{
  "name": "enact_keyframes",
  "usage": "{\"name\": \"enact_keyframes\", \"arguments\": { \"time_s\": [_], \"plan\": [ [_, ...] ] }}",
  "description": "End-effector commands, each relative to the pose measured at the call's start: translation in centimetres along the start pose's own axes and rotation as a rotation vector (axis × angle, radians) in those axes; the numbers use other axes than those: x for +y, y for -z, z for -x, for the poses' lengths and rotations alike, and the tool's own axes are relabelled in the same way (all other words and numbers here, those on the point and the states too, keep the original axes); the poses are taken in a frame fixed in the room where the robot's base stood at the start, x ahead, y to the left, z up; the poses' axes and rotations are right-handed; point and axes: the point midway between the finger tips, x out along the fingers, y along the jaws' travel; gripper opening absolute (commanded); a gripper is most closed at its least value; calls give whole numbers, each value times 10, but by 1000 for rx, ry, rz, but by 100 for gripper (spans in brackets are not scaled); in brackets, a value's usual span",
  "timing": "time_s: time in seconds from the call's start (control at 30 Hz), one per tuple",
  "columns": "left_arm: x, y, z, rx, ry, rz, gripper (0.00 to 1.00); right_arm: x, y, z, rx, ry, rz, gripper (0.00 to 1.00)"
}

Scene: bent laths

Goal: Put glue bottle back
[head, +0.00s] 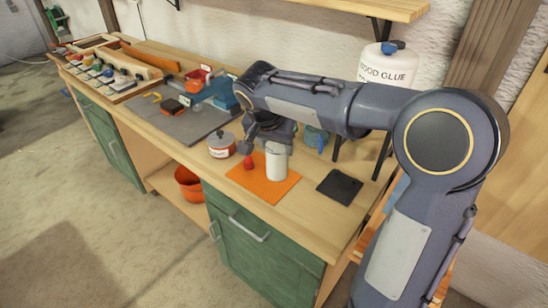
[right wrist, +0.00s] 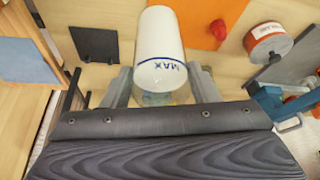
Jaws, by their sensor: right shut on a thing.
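The glue bottle, a white cylinder (head: 277,162) with a blue MAX line, is upright over the orange mat (head: 262,192) in the head view. I cannot tell whether its base touches the mat. My right gripper (head: 272,137) is at its upper part. In the right wrist view the bottle (right wrist: 160,45) is between the two grey fingers of my right gripper (right wrist: 163,90), which is shut on it. A small red piece (head: 248,162) sits beside the bottle. My left gripper is not in view.
A dark square pad (head: 340,187) lies right of the orange mat, with bare wood between. A labelled pot (head: 221,145) stands left of it. A large WOOD GLUE container (head: 388,65) stands on a black stand near the wall. A grey mat with tools (head: 190,125) lies further left.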

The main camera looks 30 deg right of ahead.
Motion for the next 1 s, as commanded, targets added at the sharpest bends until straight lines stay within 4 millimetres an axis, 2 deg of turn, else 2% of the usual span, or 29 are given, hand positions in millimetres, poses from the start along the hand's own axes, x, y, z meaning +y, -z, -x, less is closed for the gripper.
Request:
{"name": "enact_keyframes", "arguments": {
  "time_s": [0.03, 0.1, 0.2, 0.47, 0.6, 0.7, 1.0],
  "plan": [
    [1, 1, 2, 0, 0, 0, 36, -2, 2, -14, -4, -7, 1, 2],
    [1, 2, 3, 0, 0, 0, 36, -5, 6, -29, -4, -7, 1, 2],
    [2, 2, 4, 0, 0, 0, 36, -10, 10, -44, -2, -3, 0, 2],
    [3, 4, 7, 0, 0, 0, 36, -15, 16, -68, -2, -3, 1, 2],
    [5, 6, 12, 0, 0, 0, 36, -15, 8, -86, -3, -3, 3, 2],
    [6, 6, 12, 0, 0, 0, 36, -16, 5, -94, -1, -1, 3, 2],
    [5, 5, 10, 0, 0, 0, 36, -16, 4, -96, 0, 1, 1, 2]
  ]
}}
